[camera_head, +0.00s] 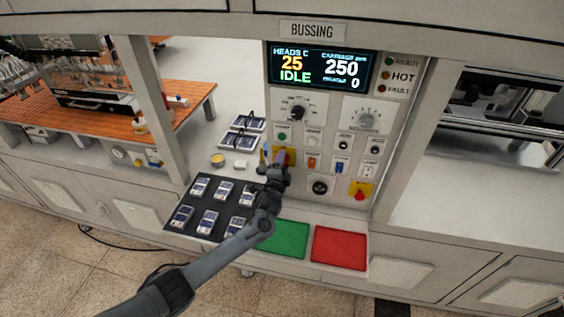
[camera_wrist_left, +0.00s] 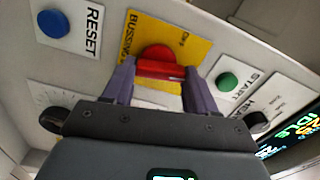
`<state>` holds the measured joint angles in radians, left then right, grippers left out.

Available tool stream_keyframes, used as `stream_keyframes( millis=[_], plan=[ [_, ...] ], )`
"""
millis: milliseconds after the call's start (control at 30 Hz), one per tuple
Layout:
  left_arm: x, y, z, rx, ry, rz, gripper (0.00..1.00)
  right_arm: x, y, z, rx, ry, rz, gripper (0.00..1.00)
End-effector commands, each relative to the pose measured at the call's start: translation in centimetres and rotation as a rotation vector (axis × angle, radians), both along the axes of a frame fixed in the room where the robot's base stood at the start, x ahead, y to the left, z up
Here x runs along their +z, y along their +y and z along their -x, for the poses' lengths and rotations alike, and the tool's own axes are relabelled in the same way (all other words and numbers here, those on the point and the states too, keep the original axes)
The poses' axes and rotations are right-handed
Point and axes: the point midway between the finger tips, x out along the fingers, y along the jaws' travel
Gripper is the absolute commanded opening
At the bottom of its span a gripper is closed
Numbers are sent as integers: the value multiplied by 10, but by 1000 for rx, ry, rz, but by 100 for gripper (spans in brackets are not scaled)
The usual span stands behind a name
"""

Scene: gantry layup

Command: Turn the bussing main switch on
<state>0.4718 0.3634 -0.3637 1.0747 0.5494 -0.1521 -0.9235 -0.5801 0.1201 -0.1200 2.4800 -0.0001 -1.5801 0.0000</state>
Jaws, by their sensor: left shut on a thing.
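The bussing main switch is a red rotary knob (camera_wrist_left: 157,54) on a yellow plate (camera_wrist_left: 190,37) lettered "BUSSING". In the head view the yellow plate (camera_head: 291,153) is on the lower left of the control panel, mostly hidden behind my left gripper (camera_head: 278,163). In the left wrist view the two fingers of my left gripper (camera_wrist_left: 159,76) stand on either side of the knob's red handle bar, shut on it. The bar lies roughly crosswise between the fingers. My right gripper is in neither view.
A green button (camera_wrist_left: 227,82) and a blue RESET button (camera_wrist_left: 53,23) flank the switch. The display (camera_head: 320,68) reads IDLE. An emergency stop (camera_head: 360,191) is at lower right. Below are a black tray (camera_head: 205,205) of small modules, a green mat (camera_head: 285,239) and a red mat (camera_head: 340,248).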

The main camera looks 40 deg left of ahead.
Motion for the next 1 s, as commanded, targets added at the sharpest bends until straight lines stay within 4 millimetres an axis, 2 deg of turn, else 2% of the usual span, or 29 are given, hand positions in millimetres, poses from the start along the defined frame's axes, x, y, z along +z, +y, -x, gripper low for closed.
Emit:
stream_keyframes(
  millis=[400,900,933,1000],
  plan=[
    [0,0,0,1,73,-159,27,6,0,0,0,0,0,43],
    [-1,0,0,1,81,-176,27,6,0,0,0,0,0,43],
    [-1,0,0,1,81,-176,59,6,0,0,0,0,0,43],
    [-1,0,0,0,81,-176,70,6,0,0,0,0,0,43]
  ],
)
